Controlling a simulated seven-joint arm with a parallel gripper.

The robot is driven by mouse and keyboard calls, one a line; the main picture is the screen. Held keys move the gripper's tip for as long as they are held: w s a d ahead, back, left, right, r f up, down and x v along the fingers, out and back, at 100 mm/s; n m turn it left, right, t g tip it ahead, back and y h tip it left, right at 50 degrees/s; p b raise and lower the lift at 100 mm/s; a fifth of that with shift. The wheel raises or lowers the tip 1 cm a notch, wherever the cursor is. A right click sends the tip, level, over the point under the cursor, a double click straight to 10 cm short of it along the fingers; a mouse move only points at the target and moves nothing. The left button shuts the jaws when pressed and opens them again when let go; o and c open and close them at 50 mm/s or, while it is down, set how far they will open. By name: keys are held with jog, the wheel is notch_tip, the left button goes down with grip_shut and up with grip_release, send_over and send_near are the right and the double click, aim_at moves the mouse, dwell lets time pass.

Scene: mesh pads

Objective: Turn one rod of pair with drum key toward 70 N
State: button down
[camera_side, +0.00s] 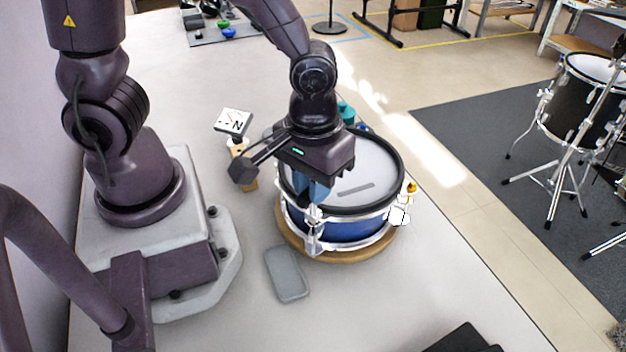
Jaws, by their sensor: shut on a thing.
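A blue snare drum (350,231) with a pale head (368,160), black hoop and chrome rods stands upright on a round wooden base (357,254). My gripper (313,198) points down at the near-left rim, above a chrome rod and lug (314,240). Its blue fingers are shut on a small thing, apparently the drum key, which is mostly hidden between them. I cannot tell how the key sits on the rod. A small white display marked "N" (234,122) stands behind the drum's left side, on a tan stand. The number on it is unreadable.
A grey flat pad (287,274) lies on the white bench in front of the drum. A yellow-topped white piece (402,207) is at the drum's right rim. Teal items (346,111) stand behind it. The bench front is mostly clear. A drum kit (592,95) stands on the floor mat.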

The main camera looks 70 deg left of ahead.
jog(key=n, duration=0.3)
jog(key=shift+w, duration=0.1)
jog(key=n, duration=0.4)
jog(key=shift+n, duration=0.4)
jog(key=n, duration=0.7)
jog(key=shift+m, duration=0.8)
jog(key=shift+r, duration=1.55)
